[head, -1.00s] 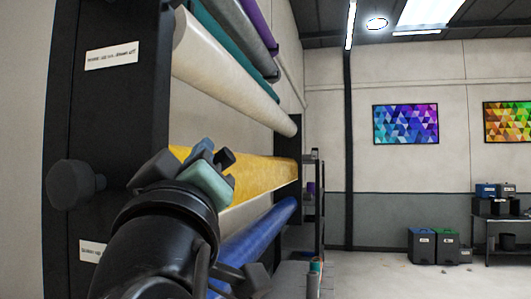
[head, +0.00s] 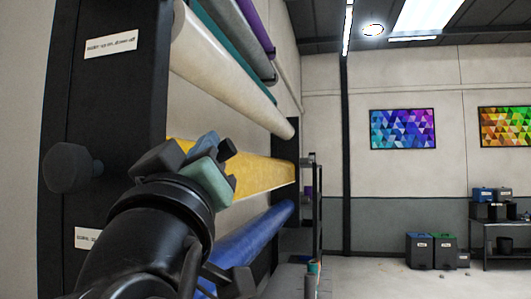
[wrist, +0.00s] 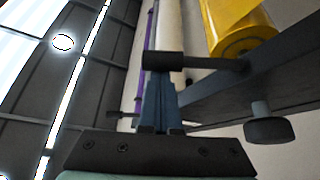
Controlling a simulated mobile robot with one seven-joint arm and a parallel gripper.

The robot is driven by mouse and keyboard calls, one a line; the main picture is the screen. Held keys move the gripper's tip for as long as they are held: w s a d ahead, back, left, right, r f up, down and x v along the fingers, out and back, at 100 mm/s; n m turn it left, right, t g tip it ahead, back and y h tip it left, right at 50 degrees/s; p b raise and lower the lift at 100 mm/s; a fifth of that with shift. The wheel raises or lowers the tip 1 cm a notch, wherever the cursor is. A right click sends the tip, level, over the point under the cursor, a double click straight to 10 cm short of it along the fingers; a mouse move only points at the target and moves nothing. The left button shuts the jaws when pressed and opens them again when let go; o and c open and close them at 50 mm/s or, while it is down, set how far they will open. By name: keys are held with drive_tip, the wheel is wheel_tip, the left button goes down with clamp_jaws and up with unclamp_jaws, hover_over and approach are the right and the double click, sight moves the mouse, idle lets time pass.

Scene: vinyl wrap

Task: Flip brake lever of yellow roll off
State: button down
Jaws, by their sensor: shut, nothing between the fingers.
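The yellow roll (head: 250,172) hangs between a white roll above and a blue roll below in the head view. Its end (wrist: 238,25) shows at the top of the wrist view. A dark bar with a blocky end (wrist: 195,62), apparently the brake lever, sticks out from the rack post beside that roll. My gripper (wrist: 158,80) is shut and empty, its blue fingertips right at the bar's blocky end; I cannot tell whether they touch. In the head view my gripper (head: 200,150) covers the middle of the post and hides most of the bar.
The black rack post (head: 105,110) carries a label (head: 110,45) and a round dark knob (head: 72,170), also visible in the wrist view (wrist: 268,128). The white roll (head: 225,65) and blue roll (head: 250,238) lie close above and below. Open floor lies to the right.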

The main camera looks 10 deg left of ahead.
wheel_tip(320, 180, down, 10)
drive_tip(key=m+h+b, duration=1.1)
drive_tip(key=m+b, duration=0.4)
drive_tip(key=m, duration=0.1)
drive_tip(key=shift+d+f, duration=0.15)
drive_tip(key=shift+d, duration=0.15)
drive_tip(key=shift+a, duration=0.1)
